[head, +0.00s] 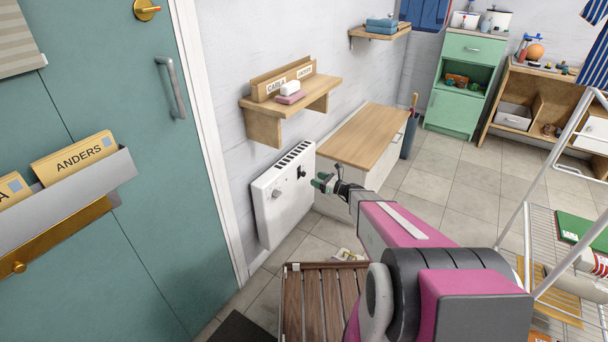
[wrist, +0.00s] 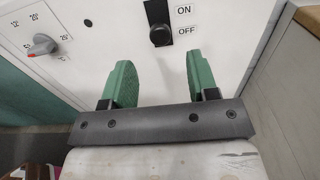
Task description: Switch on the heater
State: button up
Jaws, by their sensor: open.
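The white heater (head: 283,205) is mounted on the wall beside the teal door. Its front fills the wrist view (wrist: 105,30). A black switch (wrist: 161,34) on it has a round knob at the lower end of its plate, beside the OFF label (wrist: 188,31); the ON label (wrist: 184,9) is higher up. A temperature dial (wrist: 41,45) with a red-tipped pointer is to the left. My gripper (head: 322,182) is at the heater's right front. In the wrist view its green fingers (wrist: 158,62) are open and empty, one on either side below the switch.
A wooden-topped white cabinet (head: 357,140) stands close to the heater's right. A wall shelf (head: 310,95) with name signs and folded items hangs above. A slatted wooden bench (head: 320,300) is below, and a drying rack (head: 525,215) is at the right. Floor tiles beyond are open.

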aim_at(305, 174)
jog(key=x, duration=0.8)
